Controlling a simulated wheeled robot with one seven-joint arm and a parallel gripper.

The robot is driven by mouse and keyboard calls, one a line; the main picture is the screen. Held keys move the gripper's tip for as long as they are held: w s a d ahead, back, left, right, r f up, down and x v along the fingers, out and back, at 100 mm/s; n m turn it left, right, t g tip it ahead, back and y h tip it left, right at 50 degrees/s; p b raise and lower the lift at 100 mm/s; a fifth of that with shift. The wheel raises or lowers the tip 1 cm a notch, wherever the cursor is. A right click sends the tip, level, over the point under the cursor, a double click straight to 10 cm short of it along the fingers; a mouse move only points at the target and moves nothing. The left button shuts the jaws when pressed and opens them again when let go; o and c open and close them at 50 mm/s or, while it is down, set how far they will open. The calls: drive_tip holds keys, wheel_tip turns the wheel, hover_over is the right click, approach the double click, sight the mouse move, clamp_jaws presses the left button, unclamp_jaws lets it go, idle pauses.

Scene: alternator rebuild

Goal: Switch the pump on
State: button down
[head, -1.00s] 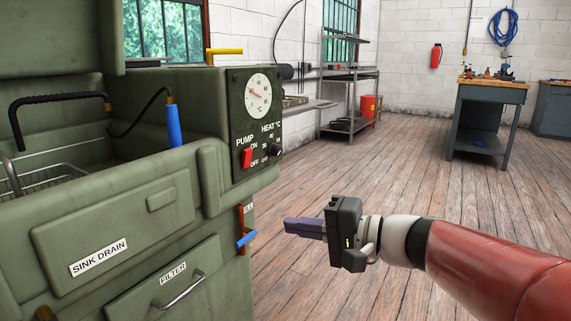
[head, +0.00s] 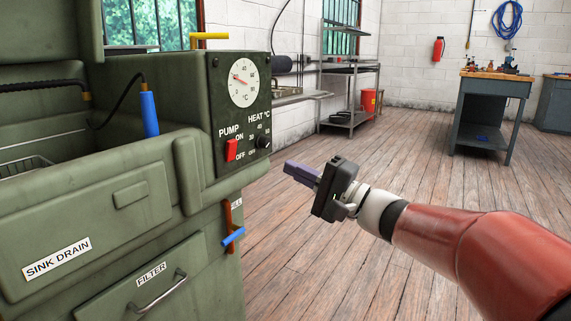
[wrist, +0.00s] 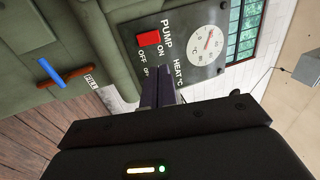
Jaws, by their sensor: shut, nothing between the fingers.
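The pump switch (head: 232,150) is a red rocker on the black control panel (head: 228,101) of the green washer, between the ON and OFF marks. It also shows in the wrist view (wrist: 149,39). I cannot tell for sure which way it is tipped. My gripper (head: 288,167) is shut and empty, to the right of the panel and slightly below the switch, apart from it. In the wrist view its fingers (wrist: 160,72) point toward the panel, just below the switch and the HEAT label.
A round gauge (head: 243,83) and a heat knob (head: 264,142) share the panel. A blue-handled valve (head: 233,236) sits below it. A blue brush handle (head: 149,114) stands in the sink. The wooden floor (head: 330,240) to the right is open; a workbench (head: 488,110) stands far back.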

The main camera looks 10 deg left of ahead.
sight(238, 141)
drive_tip(key=p+x, duration=0.1)
drive_tip(key=x, duration=1.1)
drive_tip(key=shift+r, duration=0.15)
drive_tip(key=shift+w+a+r+h+p, duration=0.15)
drive_tip(key=shift+a+r+h+p, duration=0.25)
drive_tip(key=shift+p, duration=0.8)
drive_tip(key=shift+f, duration=0.25)
drive_tip(key=shift+d+b, duration=0.2)
drive_tip(key=shift+b, duration=0.1)
drive_tip(key=s+d+r, duration=0.3)
drive_tip(key=s+d, duration=0.2)
drive_tip(key=d, duration=0.7)
drive_tip(key=shift+d+r+b, duration=0.15)
drive_tip(key=shift+r+b, duration=0.1)
drive_tip(key=shift+b, duration=0.15)
drive_tip(key=shift+s, duration=0.15)
